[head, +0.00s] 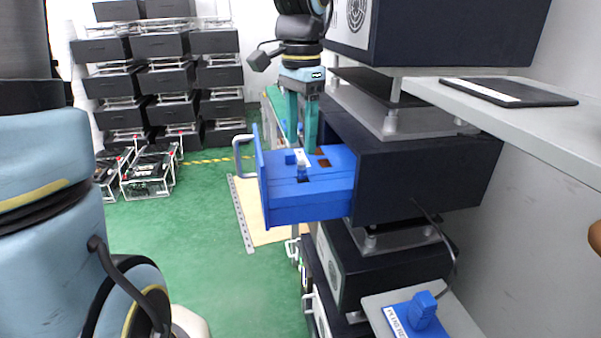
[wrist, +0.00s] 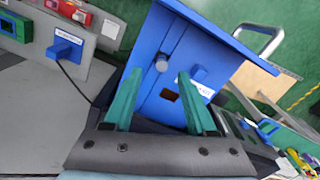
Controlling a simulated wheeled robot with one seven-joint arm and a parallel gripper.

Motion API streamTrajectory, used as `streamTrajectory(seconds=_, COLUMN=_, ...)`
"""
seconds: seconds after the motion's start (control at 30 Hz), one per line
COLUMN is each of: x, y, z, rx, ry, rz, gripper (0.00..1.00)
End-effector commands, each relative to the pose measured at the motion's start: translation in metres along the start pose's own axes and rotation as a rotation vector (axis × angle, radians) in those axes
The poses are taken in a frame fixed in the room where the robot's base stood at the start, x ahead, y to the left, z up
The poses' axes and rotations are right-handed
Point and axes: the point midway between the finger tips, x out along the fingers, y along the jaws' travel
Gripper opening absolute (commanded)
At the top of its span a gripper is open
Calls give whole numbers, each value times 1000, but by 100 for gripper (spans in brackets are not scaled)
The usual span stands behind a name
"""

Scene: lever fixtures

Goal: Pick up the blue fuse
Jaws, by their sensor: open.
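My gripper (head: 302,138) is open and empty, its two teal fingers pointing down over the pulled-out blue drawer (head: 285,208). In the wrist view the fingers (wrist: 160,73) stand apart over the drawer's top panel (wrist: 178,42). On that panel are a short round peg (wrist: 161,63) and a small blue block (wrist: 198,74), which also shows in the head view (head: 290,159). A white label (wrist: 205,90) lies beside the block. I cannot tell for certain which small part is the blue fuse. In the wrist view the peg appears between the fingertips.
The drawer has a grey handle (head: 238,152) and sits in a dark cabinet (head: 425,175). A square hole (head: 323,162) opens in its panel. A grey shelf (head: 530,120) juts out at the right. A blue fixture (head: 422,311) stands on a lower shelf.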

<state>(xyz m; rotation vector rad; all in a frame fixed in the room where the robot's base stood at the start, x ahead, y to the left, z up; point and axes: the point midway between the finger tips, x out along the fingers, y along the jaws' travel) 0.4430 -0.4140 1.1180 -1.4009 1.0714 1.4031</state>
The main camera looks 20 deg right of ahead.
Motion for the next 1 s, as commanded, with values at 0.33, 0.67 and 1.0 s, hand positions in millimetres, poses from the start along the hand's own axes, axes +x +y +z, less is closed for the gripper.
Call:
streamTrajectory(seconds=0.33, x=31, y=-2, z=-2, rx=1, ry=-2, rz=4, gripper=57)
streamTrajectory(seconds=0.67, x=67, y=-3, z=-4, rx=0, ry=1, rz=0, gripper=57)
streamTrajectory(seconds=1.0, x=67, y=-3, z=-4, rx=0, ry=1, rz=-1, gripper=41)
